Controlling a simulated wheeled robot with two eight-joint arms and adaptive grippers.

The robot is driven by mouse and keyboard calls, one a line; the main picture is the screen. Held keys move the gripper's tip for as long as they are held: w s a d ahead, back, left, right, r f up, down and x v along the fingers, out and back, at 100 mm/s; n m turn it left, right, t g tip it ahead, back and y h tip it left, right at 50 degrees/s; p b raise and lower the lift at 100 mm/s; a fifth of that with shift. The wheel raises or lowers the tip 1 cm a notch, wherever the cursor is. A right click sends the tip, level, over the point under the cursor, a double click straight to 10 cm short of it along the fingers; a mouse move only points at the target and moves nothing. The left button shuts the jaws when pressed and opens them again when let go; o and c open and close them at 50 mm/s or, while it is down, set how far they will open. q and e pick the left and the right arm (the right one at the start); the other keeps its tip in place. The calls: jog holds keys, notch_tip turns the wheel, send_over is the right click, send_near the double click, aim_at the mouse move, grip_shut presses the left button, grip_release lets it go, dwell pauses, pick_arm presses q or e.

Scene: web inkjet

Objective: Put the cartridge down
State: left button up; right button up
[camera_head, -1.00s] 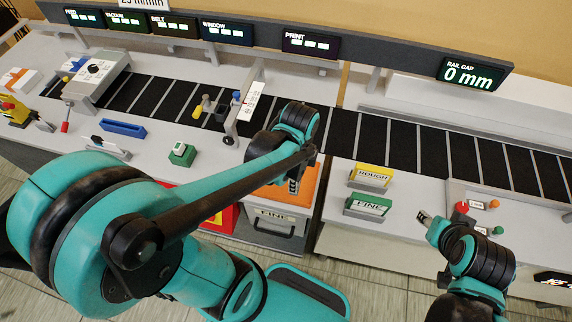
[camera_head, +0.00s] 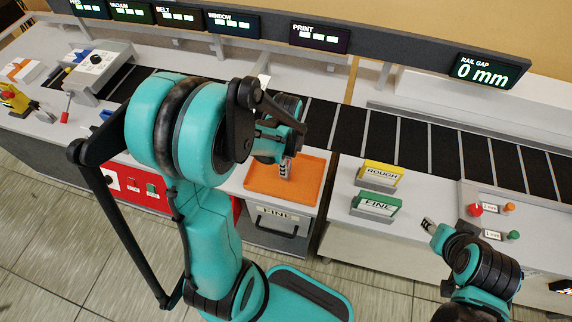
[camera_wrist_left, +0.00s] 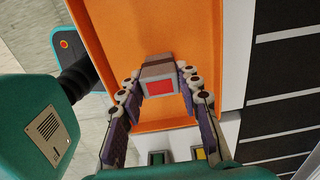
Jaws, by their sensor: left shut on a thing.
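The cartridge (camera_wrist_left: 158,78) is a small grey block with a red face and a dark end, seen in the left wrist view between my left fingers. My left gripper (camera_wrist_left: 158,86) is shut on it, over the orange tray (camera_wrist_left: 150,25). I cannot tell whether the cartridge touches the tray floor. My right gripper (camera_head: 430,226) is at the lower right, in front of the counter; I cannot tell if its fingers are apart.
A green FINE sign (camera_head: 376,204) and a yellow ROUGH sign (camera_head: 382,173) stand right of the tray. The black conveyor belt (camera_head: 400,140) runs behind. The tray's left part is bare.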

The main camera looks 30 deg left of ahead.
pick_arm(q)
jog(key=shift+f, duration=0.15)
jog(key=o, duration=1.2)
